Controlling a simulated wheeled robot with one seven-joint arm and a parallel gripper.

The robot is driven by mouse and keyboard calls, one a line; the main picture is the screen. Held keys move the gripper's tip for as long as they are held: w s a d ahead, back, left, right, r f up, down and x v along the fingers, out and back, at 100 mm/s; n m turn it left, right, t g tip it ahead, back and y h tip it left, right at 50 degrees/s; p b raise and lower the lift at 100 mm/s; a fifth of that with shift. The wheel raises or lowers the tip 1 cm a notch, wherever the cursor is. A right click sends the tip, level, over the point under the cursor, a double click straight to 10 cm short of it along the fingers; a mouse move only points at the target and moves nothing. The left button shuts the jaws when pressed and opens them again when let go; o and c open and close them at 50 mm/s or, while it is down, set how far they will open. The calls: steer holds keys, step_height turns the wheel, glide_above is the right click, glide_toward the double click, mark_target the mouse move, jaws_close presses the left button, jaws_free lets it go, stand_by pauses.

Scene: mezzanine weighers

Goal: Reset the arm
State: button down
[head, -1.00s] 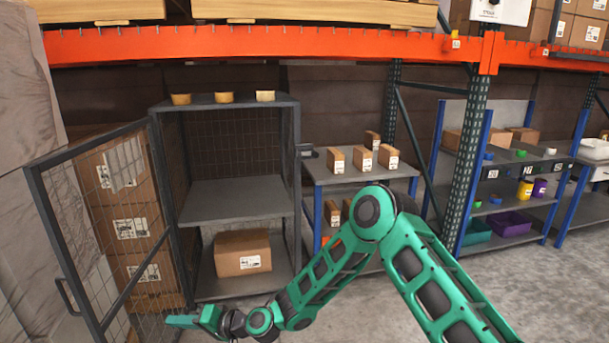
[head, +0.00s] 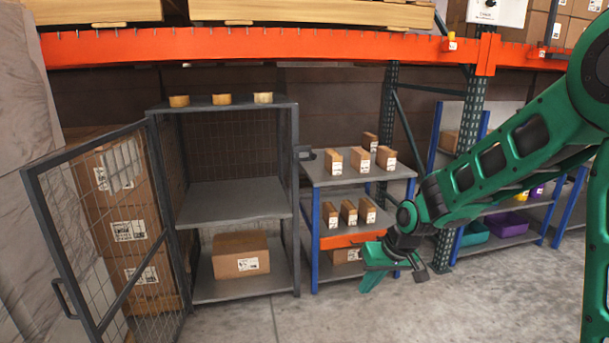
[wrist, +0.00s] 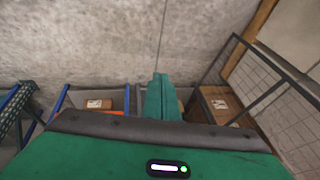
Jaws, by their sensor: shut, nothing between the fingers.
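My green arm reaches in from the right in the head view and bends down. My gripper (head: 371,277) hangs in front of the small blue-post shelf, above the concrete floor. In the wrist view my gripper (wrist: 160,82) shows its two green fingers pressed together, pointing over the bare floor. Nothing is between the fingers. My arm hides part of the right-hand shelving.
The wire cage cabinet (head: 235,203) stands with its mesh door (head: 105,230) open to the left; a cardboard box (head: 240,255) sits on its bottom. Small boxes (head: 361,160) fill the blue-post shelf. A rack upright (head: 468,110) and purple bin (head: 507,224) lie right. Floor in front is clear.

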steer(key=s+d+r+m+g+h, duration=0.15)
steer(key=s+d+r, duration=0.25)
steer(key=s+d, duration=0.45)
steer(key=s+d+r+m+h, duration=0.25)
steer(key=s+d, duration=0.35)
steer(key=d, duration=0.5)
steer(key=s+d+r+m+g, duration=0.1)
steer(key=s+d+m, duration=0.1)
steer(key=s, duration=0.7)
steer(key=s+d+r+m+y, duration=0.1)
steer(key=s+d+r+m, duration=0.1)
steer(key=s, duration=0.7)
steer(key=shift+s+d+m+g, duration=0.3)
steer(key=shift+d+m+g, duration=0.1)
steer(key=shift+d, duration=0.2)
steer(key=shift+w, duration=0.15)
steer(key=shift+w+f, duration=0.2)
steer(key=shift+w, duration=0.3)
